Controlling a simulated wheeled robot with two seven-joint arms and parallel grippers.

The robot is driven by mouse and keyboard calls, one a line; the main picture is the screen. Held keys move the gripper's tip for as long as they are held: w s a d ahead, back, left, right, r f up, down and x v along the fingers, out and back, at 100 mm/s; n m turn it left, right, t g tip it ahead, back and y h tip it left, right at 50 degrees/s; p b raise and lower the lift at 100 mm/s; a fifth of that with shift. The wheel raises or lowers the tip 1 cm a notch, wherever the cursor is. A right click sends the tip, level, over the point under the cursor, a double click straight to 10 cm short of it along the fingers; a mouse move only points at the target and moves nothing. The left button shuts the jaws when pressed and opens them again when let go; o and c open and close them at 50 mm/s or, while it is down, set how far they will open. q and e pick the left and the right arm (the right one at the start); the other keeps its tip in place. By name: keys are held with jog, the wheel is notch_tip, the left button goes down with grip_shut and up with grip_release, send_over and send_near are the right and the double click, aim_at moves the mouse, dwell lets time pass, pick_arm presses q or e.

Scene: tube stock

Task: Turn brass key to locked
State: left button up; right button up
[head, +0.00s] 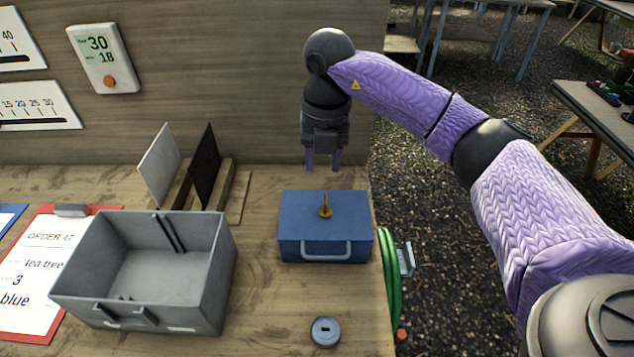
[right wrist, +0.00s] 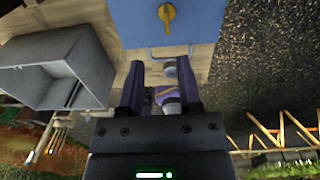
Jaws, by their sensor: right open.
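The brass key (head: 325,208) stands up from the middle of the lid of a blue metal box (head: 300,215). The box is closed, with a pale handle on its front. I see no locked or unlocked mark. My right gripper (head: 323,166) points down, above and a little behind the box, open and empty, apart from the key. In the right wrist view the brass key (right wrist: 167,16) shows on the blue lid (right wrist: 198,28), beyond my right gripper's open fingers (right wrist: 158,70). My left gripper is not in view.
An open grey bin (head: 225,245) stands left of the box. A rack holds a white panel (head: 160,165) and a black panel (head: 204,165) behind the bin. A grey slotted disc (head: 326,331) lies in front. A green hose (head: 390,275) hangs at the bench's right edge.

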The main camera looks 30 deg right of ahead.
aim_at(326, 199)
jog(key=f, duration=0.3)
jog(key=f+b, duration=0.1)
jog(key=f, duration=0.2)
jog(key=f+b, duration=0.1)
jog(key=f, duration=0.2)
jog(key=shift+s+d, duration=0.15)
jog(key=shift+d, duration=0.15)
jog(key=shift+f, duration=0.3)
grip_shut()
